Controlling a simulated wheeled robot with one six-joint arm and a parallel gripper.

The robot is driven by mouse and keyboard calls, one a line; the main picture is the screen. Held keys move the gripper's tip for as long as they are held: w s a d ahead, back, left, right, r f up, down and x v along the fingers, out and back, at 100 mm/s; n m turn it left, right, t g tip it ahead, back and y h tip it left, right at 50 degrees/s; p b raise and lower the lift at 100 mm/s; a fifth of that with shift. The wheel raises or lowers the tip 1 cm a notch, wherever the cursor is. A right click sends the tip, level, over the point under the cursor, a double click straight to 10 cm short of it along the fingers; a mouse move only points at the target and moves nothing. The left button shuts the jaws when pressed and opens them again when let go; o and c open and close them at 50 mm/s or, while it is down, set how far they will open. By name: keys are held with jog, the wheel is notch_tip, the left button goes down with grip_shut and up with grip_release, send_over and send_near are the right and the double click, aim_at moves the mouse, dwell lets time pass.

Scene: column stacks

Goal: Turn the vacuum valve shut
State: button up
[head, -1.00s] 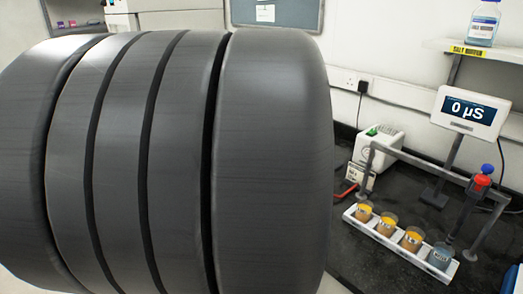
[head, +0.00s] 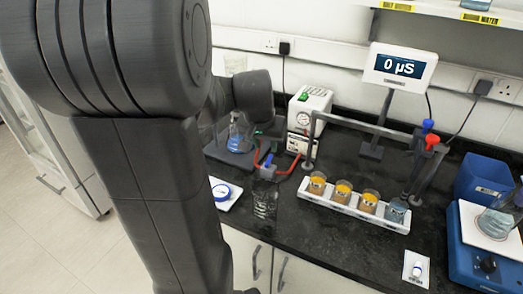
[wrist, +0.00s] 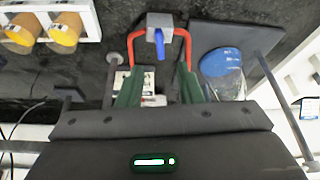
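The vacuum valve (wrist: 160,20) is a small grey block with a blue handle (wrist: 159,44) in the upper middle of the wrist view. Red tubing (wrist: 133,42) leaves it on both sides, and the handle points down the picture toward my gripper. In the head view the blue handle (head: 268,160) shows on the dark bench, left of the pump. My gripper (wrist: 160,72) is open, its two green-dark fingers apart and empty, with the handle in line with the gap. I see no contact with it.
A white pump (head: 305,115) with a gauge stands behind the valve. A flask of blue liquid (head: 237,135) is close by, also in the wrist view (wrist: 222,72). A white rack (head: 345,205) of sample cups, under a rail, lies right.

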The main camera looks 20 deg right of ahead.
aim_at(269, 160)
jog(key=x, duration=0.7)
jog(key=shift+w+d+f, duration=0.1)
jog(key=shift+f, duration=0.2)
jog(key=shift+c, duration=0.2)
grip_shut()
